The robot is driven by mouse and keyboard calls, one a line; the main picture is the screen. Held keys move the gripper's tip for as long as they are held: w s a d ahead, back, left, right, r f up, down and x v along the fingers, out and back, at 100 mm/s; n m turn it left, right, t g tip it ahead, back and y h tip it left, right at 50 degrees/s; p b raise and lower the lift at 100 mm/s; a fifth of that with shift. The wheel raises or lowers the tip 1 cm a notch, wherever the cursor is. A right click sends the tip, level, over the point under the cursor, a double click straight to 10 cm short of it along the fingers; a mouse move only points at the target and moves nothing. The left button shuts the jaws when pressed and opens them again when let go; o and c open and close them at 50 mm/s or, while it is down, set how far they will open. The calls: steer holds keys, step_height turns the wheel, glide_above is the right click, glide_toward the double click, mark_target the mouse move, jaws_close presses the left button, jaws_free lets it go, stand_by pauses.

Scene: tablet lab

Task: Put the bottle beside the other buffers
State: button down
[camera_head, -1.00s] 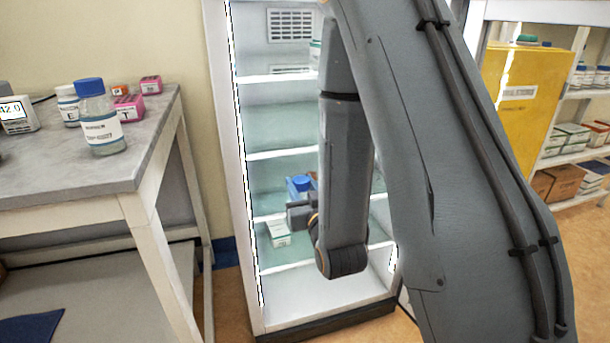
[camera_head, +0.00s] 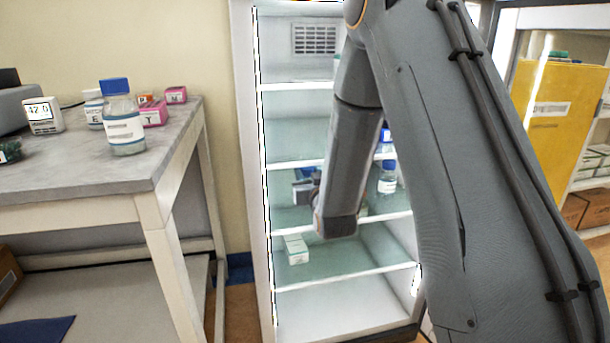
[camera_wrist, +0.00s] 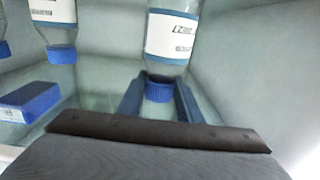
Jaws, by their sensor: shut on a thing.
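In the wrist view, my gripper (camera_wrist: 160,98) is shut on the blue cap of a clear bottle (camera_wrist: 172,35) with a white label. The bottle appears cap down in this view. Other blue-capped, white-labelled bottles (camera_wrist: 54,12) show at the upper left, apart from the held one. In the head view, my arm reaches into the lit fridge (camera_head: 292,127) at a middle shelf. Blue-capped bottles (camera_head: 387,180) show inside the fridge, right of my forearm.
A blue box (camera_wrist: 30,102) lies left of my gripper in the wrist view. A small white box (camera_head: 296,250) sits on a lower shelf. Another blue-capped bottle (camera_head: 124,130) stands on the bench (camera_head: 90,182) at left. Fridge shelves and side walls bound the space around my arm.

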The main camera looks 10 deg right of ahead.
steer(key=w, duration=0.3)
steer(key=shift+s+f+b, duration=0.1)
steer(key=shift+f+b, duration=0.25)
steer(key=shift+f, duration=0.35)
steer(key=shift+f, duration=0.1)
steer(key=c, duration=1.3)
jaws_free()
steer(key=shift+f, duration=0.1)
steer(key=shift+o, duration=0.2)
